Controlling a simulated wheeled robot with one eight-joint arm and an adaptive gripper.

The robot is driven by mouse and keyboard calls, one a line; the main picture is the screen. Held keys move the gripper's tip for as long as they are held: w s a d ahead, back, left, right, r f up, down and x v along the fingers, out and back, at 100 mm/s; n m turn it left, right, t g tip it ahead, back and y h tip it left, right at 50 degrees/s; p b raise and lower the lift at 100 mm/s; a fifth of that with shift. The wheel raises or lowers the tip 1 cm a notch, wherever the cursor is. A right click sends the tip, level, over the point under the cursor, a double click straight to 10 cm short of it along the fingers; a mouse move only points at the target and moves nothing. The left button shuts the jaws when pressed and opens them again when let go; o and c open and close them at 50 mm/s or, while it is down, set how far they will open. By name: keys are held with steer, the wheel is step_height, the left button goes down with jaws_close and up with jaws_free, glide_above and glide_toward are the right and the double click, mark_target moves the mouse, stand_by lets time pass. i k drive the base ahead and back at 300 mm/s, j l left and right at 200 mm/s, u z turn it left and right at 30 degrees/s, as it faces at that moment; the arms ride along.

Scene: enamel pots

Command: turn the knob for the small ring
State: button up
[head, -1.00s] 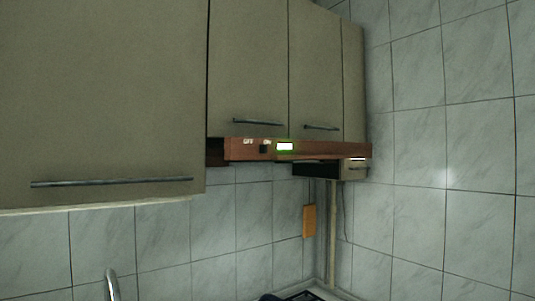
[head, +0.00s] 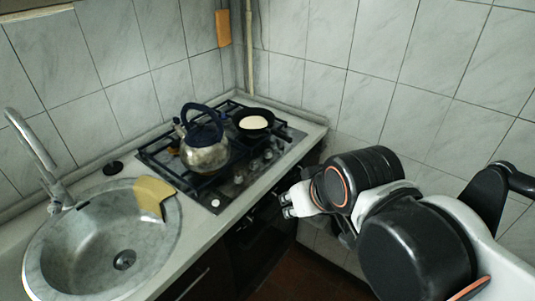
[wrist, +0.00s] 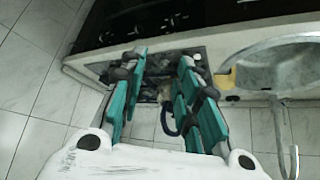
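The gas hob (head: 150,158) is set in the counter, with black grates. A row of small knobs runs along its front right edge; one pale knob (head: 239,180) stands out, others are dark and small. Which knob belongs to the small ring I cannot tell. A steel kettle (head: 205,158) with a dark blue handle and a dark pan (head: 253,131) with pale contents stand on the grates. My gripper (head: 284,205) is in front of the counter's edge, right of the knobs and apart from them. In the wrist view my gripper (wrist: 165,62) has its teal fingers spread and empty.
A round grey sink (head: 85,278) with a tap (head: 38,150) lies left of the hob, with a yellow cloth-like piece (head: 150,191) on its rim. A dark round item (head: 113,168) lies behind. Tiled walls close the back and right. Floor shows below the counter.

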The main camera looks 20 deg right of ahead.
mark_target(266, 155)
steer(key=i, duration=1.05)
